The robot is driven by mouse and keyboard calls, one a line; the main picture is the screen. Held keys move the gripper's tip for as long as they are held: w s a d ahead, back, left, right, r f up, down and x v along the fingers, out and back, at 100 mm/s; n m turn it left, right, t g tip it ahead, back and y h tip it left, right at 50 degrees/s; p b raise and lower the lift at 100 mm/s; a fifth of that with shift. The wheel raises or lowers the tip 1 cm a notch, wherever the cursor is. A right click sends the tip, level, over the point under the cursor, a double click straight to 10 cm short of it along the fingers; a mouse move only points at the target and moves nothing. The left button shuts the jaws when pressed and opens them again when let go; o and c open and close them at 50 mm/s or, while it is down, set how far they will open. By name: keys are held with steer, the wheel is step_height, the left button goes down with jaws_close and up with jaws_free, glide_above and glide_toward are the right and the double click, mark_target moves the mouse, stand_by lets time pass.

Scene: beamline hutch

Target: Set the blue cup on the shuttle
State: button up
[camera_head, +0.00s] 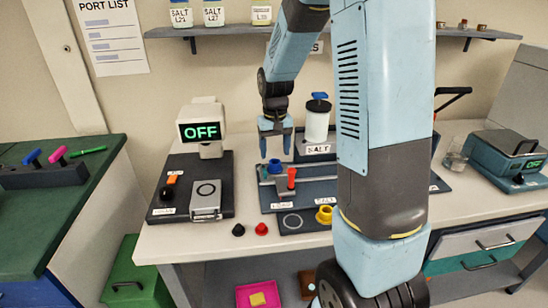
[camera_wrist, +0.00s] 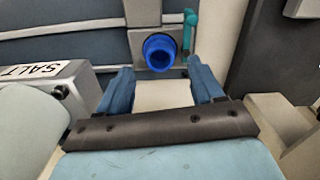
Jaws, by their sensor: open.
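The blue cup (camera_head: 275,166) stands at the back left of a dark blue station board (camera_head: 268,200) on the bench. In the wrist view the blue cup (camera_wrist: 160,52) shows its round open mouth and sits at a pale grey strip (camera_wrist: 145,14). I cannot tell for sure which part is the shuttle. My gripper (camera_head: 276,148) points down above the cup. In the wrist view my gripper (camera_wrist: 161,82) is open and empty, with the cup beyond the fingertips and roughly between them.
A red handle (camera_head: 291,177) stands just right of the cup. A yellow cup (camera_head: 325,215) is at the board's front right. Behind stands a white canister (camera_head: 317,122) on a SALT-labelled block. A device with an OFF display (camera_head: 201,131) is left. Black and red knobs lie in front.

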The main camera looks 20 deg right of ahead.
step_height(320, 180, up, 9)
steer(key=s+r+t, duration=0.2)
steer(key=s+r, duration=0.3)
steer(key=s, duration=0.7)
steer(key=s+a+r+t, duration=0.1)
steer(key=s+r+t, duration=0.2)
steer(key=s, duration=1)
step_height(320, 180, up, 2)
steer(key=shift+r+n+t, duration=0.15)
steer(key=shift+n+t, duration=0.15)
steer(key=shift+n, duration=0.1)
